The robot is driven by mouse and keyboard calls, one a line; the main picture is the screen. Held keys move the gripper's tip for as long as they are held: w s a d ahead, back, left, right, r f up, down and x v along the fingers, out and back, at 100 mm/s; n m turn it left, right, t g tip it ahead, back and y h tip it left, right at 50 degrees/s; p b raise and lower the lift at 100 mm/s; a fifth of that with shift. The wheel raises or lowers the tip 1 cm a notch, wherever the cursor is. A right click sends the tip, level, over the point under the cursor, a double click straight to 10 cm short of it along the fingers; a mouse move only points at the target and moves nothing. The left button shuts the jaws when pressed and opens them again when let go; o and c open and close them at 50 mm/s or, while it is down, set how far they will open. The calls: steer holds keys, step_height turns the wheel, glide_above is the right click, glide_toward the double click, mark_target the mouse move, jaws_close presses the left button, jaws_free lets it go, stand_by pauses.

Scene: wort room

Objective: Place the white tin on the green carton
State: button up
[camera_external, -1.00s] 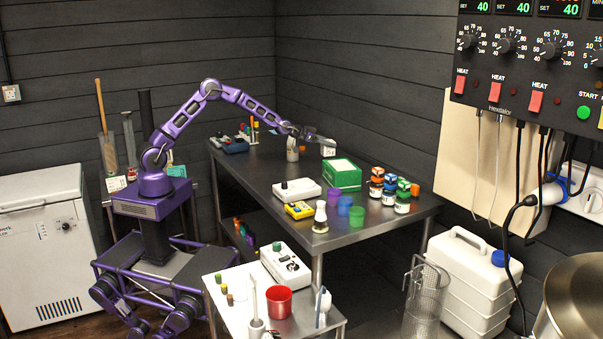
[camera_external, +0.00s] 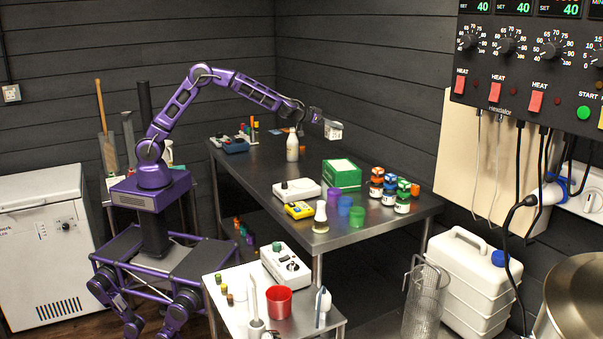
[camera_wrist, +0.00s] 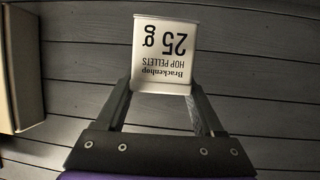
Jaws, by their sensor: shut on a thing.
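The white tin (camera_wrist: 164,55), labelled hop pellets 25 g, is held between the two fingers of my gripper (camera_wrist: 160,92) in the wrist view. In the external view the tin (camera_external: 333,130) is in the air above the back of the steel table, with my gripper (camera_external: 322,121) shut on it. The label reads upside down in the wrist view. The green carton (camera_external: 341,176) stands on the table, below and slightly right of the tin, with a pale patch on its top. The tin and the carton are apart.
A white bottle (camera_external: 292,146) stands left of the carton. Several small jars (camera_external: 389,186) stand to its right. A white device (camera_external: 297,190), a yellow meter (camera_external: 298,210) and coloured cups (camera_external: 345,205) are in front. The dark wall is behind the table (camera_external: 262,175).

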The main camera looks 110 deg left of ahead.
steer(key=d+r+n+y+p, duration=0.1)
steer(key=d+r, duration=0.1)
steer(key=d, duration=0.3)
steer(key=g+b, duration=0.1)
steer(key=b, duration=0.1)
glide_above(328, 162)
step_height(328, 162, down, 4)
steer(key=shift+s+a+f+b, duration=0.1)
steer(key=shift+f+b, duration=0.3)
steer(key=shift+f, duration=1.2)
steer(key=shift+a+f+b, duration=0.1)
steer(key=shift+f+b, duration=0.25)
steer(key=shift+f, duration=1.2)
steer(key=shift+f, duration=0.2)
steer(key=o, duration=1.5)
